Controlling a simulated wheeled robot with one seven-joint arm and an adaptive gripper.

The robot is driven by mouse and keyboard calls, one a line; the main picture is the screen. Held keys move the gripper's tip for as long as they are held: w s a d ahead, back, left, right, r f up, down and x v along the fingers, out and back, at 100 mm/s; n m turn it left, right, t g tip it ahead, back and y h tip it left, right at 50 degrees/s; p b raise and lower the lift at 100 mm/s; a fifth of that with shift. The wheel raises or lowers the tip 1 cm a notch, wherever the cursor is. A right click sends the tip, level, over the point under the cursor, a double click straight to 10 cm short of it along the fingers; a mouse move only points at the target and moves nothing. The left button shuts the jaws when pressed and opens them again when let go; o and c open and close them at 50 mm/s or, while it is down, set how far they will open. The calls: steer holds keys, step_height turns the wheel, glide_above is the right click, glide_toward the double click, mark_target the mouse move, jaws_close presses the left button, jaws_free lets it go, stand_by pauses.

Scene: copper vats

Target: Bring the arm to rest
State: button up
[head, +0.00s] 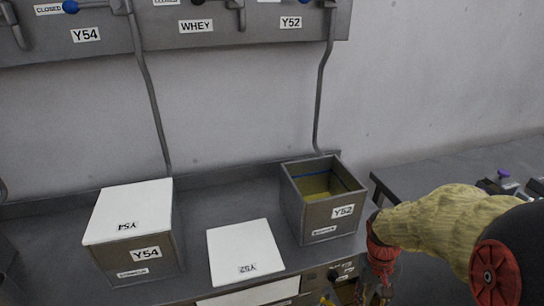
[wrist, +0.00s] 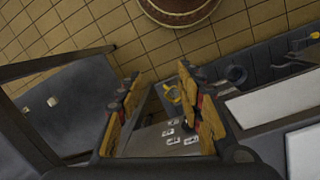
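My arm comes in from the right in the head view, with a yellow padded sleeve and a red joint. My gripper (head: 376,292) hangs low at the bottom edge, to the right of and below the open Y52 box, and is partly cut off. In the wrist view my gripper (wrist: 160,98) has its two fingers well apart, with nothing held between them. A dark panel with small white labels (wrist: 172,133) shows beyond the fingers.
The open Y52 box (head: 313,219) holds yellowish liquid. Its white Y52 lid (head: 245,250) lies flat on the bench beside it. The Y54 box (head: 145,262) wears its white lid (head: 130,205). Pipes descend from the labelled valve panel (head: 240,32). Tiled floor (wrist: 110,28) shows below.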

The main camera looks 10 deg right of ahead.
steer(key=s+a+r+n+t+p, duration=0.1)
steer(key=s+a+r+t, duration=0.1)
steer(key=a+r, duration=0.6)
steer(key=s+a+r+n+t+p, duration=0.2)
steer(key=a+r+t, duration=0.3)
steer(key=r, duration=0.9)
steer(key=a, duration=0.2)
steer(key=shift+a+y, duration=0.3)
steer(key=shift+a, duration=0.1)
steer(key=shift+s, duration=0.1)
steer(key=shift+c, duration=0.9)
steer(key=shift+a+n, duration=0.15)
steer(key=shift+n, duration=0.15)
